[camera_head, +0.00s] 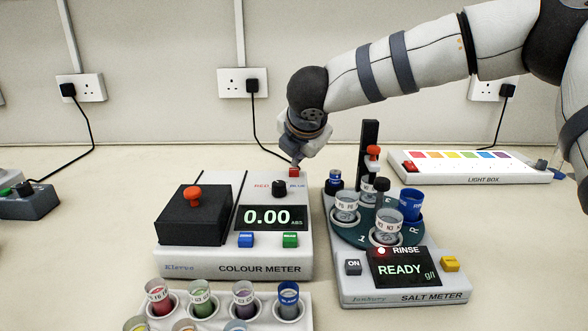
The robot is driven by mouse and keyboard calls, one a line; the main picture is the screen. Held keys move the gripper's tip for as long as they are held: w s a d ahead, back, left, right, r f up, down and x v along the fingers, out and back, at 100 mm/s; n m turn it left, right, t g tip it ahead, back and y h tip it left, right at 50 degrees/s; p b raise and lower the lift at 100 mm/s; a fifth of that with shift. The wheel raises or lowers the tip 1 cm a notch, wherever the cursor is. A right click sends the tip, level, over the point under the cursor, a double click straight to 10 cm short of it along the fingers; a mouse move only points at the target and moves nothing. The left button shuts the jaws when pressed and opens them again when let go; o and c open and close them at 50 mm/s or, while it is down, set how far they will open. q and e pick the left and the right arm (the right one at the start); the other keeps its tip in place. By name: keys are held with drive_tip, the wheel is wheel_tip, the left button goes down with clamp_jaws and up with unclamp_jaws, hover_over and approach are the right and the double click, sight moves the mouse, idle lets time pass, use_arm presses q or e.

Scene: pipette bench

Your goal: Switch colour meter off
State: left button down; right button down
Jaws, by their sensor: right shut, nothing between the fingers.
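The white colour meter (200,266) stands on the bench at the middle left. Its lit display (270,217) reads 0.00 ABS. A small red switch (294,172) sits at its back right corner, behind a black knob (279,188). My right gripper (296,162) is shut and empty, pointing down right over the red switch. Its fingertips are at or just above the switch; I cannot tell whether they touch it. A blue button (246,239) and a green button (290,240) are on the meter's front. My left gripper is not in view.
A salt meter (400,288) showing READY stands close on the right, with a carousel of labelled vials and a black post (369,140). A rack (222,310) of coloured vials is in front. A light box (470,168) lies at the back right.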

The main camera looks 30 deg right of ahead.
sight(298, 170)
drive_tip(key=shift+f, duration=0.45)
idle(0.6)
drive_tip(key=shift+r, duration=0.1)
drive_tip(key=shift+r, duration=0.8)
wheel_tip(298, 170, up, 6)
idle(0.5)
